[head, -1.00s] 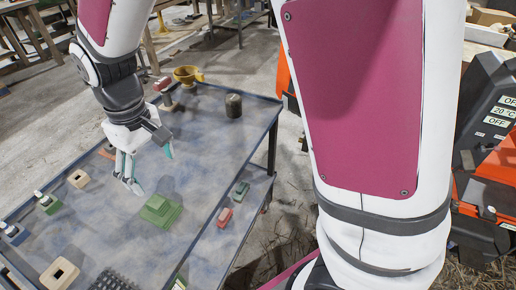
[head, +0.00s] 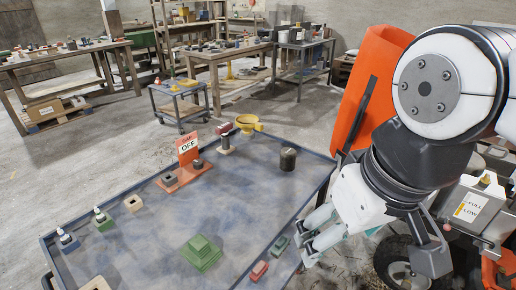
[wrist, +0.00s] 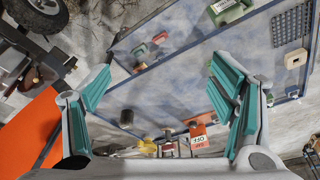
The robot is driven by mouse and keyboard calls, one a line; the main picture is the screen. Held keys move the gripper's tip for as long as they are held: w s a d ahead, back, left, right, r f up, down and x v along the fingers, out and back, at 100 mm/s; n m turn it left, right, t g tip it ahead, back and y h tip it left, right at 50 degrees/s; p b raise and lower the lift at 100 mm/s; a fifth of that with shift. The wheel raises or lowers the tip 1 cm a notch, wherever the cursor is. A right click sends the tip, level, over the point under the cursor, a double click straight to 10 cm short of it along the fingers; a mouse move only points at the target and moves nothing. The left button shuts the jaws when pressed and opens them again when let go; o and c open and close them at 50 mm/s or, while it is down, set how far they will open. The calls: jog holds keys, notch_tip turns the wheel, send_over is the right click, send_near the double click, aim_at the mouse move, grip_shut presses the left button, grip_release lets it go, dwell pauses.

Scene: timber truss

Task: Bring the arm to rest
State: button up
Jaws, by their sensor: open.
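My gripper (head: 312,232) hangs at the right edge of the blue-grey table (head: 150,235) in the head view, with my arm folded close on the right. In the wrist view my gripper (wrist: 165,95) has its two teal-padded fingers wide apart with nothing between them. A green stepped block (head: 201,252) stands on the table, left of my gripper. A small red piece (head: 259,271) and a small green piece (head: 279,245) lie near the table's right side, close to the fingers.
An orange-red panel (head: 372,85) and a machine with a wheel (head: 400,276) stand close to my arm on the right. A yellow funnel (head: 248,123), a dark cylinder (head: 288,159) and a red OFF sign (head: 188,148) stand on the table. Floor behind is partly clear.

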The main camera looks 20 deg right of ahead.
jog(key=shift+t, duration=0.6)
notch_tip(320, 180, up, 6)
jog(key=p, duration=0.4)
jog(key=shift+f, duration=0.15)
